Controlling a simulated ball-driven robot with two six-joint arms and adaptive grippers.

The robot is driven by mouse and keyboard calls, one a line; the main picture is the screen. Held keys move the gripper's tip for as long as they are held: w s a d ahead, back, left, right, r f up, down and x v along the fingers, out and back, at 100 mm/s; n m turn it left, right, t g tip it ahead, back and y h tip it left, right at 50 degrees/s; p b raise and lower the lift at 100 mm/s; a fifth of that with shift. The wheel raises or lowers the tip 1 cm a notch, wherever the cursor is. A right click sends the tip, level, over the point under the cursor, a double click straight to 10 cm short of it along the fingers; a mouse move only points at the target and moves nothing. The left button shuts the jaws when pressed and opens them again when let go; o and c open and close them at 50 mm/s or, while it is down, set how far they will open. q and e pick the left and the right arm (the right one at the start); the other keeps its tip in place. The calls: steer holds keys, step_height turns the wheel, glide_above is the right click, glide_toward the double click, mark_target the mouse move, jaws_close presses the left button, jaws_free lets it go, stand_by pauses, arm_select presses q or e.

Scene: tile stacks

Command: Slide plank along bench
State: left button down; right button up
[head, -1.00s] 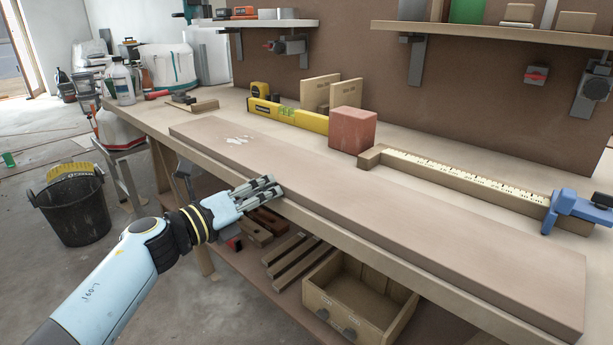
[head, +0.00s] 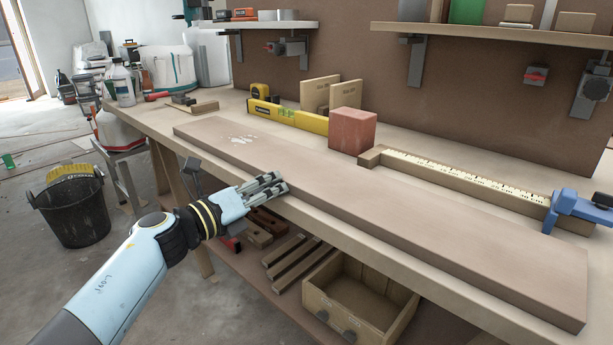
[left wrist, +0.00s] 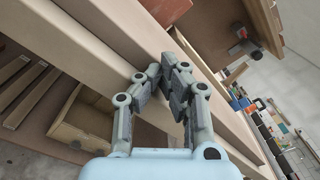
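A long flat brown plank (head: 400,205) lies on the workbench (head: 232,106) along its front edge, with pale flecks near its left end. My left gripper (head: 278,184) is at the plank's front side, left of its middle, its fingers lying close together at the edge. In the left wrist view, the fingers (left wrist: 160,72) converge in front of the plank (left wrist: 112,30) with nothing seen between them. Whether the tips press on the plank is hard to tell. My right gripper is not in view.
Behind the plank are a yellow level (head: 290,116), a reddish block (head: 352,130) and a wooden bar with a scale (head: 450,172) and a blue clamp (head: 578,212). An open drawer box (head: 352,295) is below. A black bucket (head: 75,212) stands on the floor at left.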

arm_select(q)
steer(key=shift+s+f, duration=0.15)
steer(key=shift+f, duration=0.05)
steer(key=p+v, duration=0.1)
steer(key=v, duration=0.4)
steer(key=shift+s+a+p, duration=0.2)
steer(key=shift+a+p, duration=0.05)
steer(key=shift+p, duration=0.05)
steer(key=shift+a, duration=0.1)
